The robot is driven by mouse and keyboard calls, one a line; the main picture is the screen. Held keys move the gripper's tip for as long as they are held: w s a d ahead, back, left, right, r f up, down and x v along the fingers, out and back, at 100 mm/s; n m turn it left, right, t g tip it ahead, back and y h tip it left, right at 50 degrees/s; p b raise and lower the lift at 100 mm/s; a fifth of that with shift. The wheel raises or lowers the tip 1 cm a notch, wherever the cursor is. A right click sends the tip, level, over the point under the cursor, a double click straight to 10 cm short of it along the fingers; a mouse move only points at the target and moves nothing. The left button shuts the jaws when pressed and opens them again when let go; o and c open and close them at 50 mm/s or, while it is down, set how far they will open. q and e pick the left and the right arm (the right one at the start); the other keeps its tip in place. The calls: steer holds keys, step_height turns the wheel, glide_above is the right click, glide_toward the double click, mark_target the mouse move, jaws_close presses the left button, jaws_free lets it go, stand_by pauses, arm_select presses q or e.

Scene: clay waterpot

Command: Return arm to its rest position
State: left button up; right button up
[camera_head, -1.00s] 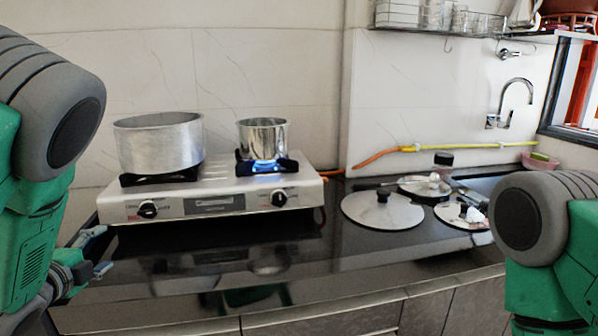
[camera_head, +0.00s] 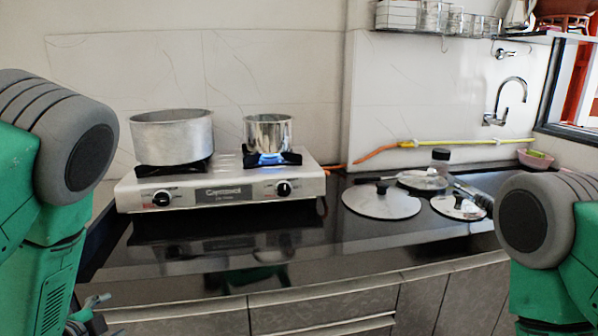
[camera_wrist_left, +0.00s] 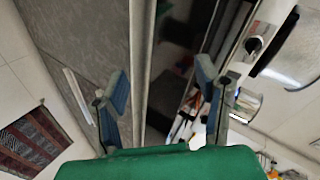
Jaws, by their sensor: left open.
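My left gripper (camera_head: 92,308) is at the bottom left of the head view, low by the front edge of the counter, and only partly in the picture. In the left wrist view its two blue-padded fingers (camera_wrist_left: 163,90) stand apart with nothing between them. My right arm shows at the right edge of the head view, but its gripper is out of the picture.
A gas stove (camera_head: 222,192) on the dark counter (camera_head: 300,240) carries a large pot (camera_head: 172,137) and a small pot (camera_head: 268,133) over a blue flame. Lids (camera_head: 381,203) lie to the right. The counter's front strip is clear.

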arm_select(q)
steer(key=s+d+f+n+g, duration=0.3)
steer(key=s+f, duration=0.4)
steer(key=s, duration=0.1)
steer(key=s+d+f+n+g, duration=0.3)
steer(key=s+f+n, duration=0.1)
steer(key=s+f, duration=0.35)
steer(key=s+d+f+n+g, duration=0.1)
steer(key=s+d+n+g, duration=0.1)
steer(key=s, duration=0.5)
steer(key=s+d+f+n+g+h, duration=0.1)
steer(key=s+d+n+g, duration=0.1)
steer(key=s, duration=0.5)
steer(key=shift+s+d+f+g, duration=0.3)
steer(key=shift+d+g, duration=0.3)
steer(key=shift+d, duration=0.45)
steer(key=shift+w, duration=0.15)
